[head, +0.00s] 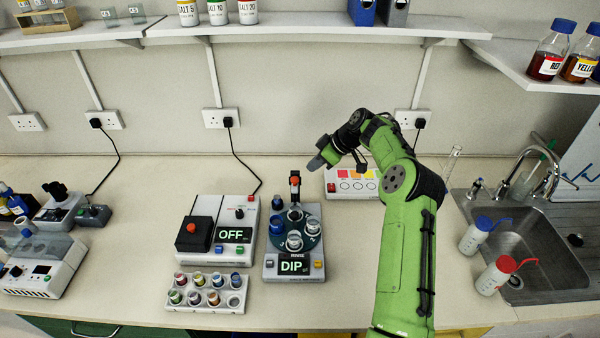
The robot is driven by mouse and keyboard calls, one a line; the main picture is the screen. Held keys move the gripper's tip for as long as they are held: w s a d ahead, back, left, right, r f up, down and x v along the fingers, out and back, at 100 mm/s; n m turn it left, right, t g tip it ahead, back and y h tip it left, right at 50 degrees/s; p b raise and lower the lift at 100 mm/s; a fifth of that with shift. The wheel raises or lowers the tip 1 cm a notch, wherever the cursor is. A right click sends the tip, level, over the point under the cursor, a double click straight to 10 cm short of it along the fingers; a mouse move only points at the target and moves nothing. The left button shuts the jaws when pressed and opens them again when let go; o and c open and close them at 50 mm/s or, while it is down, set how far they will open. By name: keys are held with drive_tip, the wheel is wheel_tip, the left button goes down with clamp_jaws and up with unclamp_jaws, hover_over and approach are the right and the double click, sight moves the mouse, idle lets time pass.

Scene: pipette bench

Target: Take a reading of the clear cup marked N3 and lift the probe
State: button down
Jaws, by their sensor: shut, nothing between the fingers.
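The probe device (270,268) stands mid-bench with its small display (292,266) reading DIP. A dark round turntable (311,242) on it carries several small cups, among them clear ones at the front (293,241) and right (309,226). Cup markings are too small to read, so I cannot tell which is N3. The probe head with an orange top (295,182) stands at the back of the turntable; I cannot tell whether its tip is in a cup. My gripper (317,162) is shut and empty, above and slightly right of the probe head, apart from it.
Left of the device stands a box (198,262) with a display reading OFF and a black-and-red block. A white rack (206,300) of small vials lies in front. A panel with coloured squares (352,183) is behind. A sink (515,255) and two wash bottles are right.

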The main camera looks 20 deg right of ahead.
sight(296, 179)
drive_tip(key=shift+b+x, duration=0.8)
drive_tip(key=shift+x, duration=2.75)
drive_tip(key=shift+s+a, duration=0.1)
drive_tip(key=shift+a, duration=0.05)
wheel_tip(296, 179, down, 4)
drive_tip(key=b, duration=0.3)
drive_tip(key=shift+f, duration=0.1)
drive_tip(key=shift+s+d+r+b, duration=0.3)
drive_tip(key=shift+s+d, duration=0.2)
drive_tip(key=shift+d, duration=0.1)
drive_tip(key=shift+s+d+r+b, duration=0.25)
drive_tip(key=shift+s+d, duration=0.3)
